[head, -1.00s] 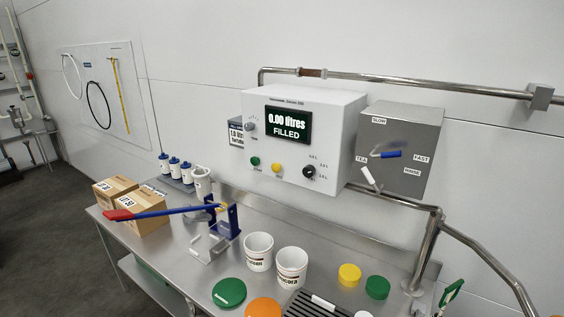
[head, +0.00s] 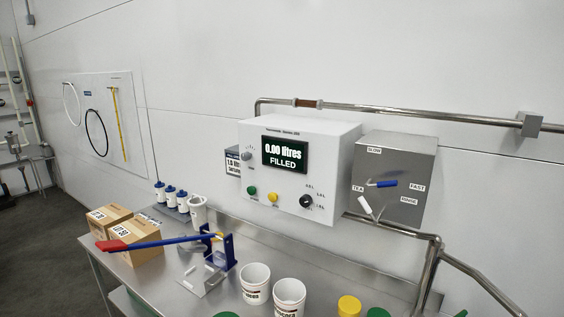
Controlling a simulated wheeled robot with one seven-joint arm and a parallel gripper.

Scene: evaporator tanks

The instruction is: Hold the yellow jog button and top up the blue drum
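The yellow jog button (head: 273,197) is on the lower front of the white control box (head: 325,165), between a green button (head: 251,191) and a black knob (head: 306,201). The box's display (head: 285,153) reads 0.00 litres FILLED. No blue drum can be made out in this view. My gripper is not in view.
A grey box (head: 395,170) with blue and white levers is at the right, by steel pipes (head: 432,265). The steel bench (head: 335,280) holds white tubs (head: 256,280), a blue press with a red-ended lever (head: 225,245), cardboard boxes (head: 105,217) and blue-capped bottles (head: 170,194).

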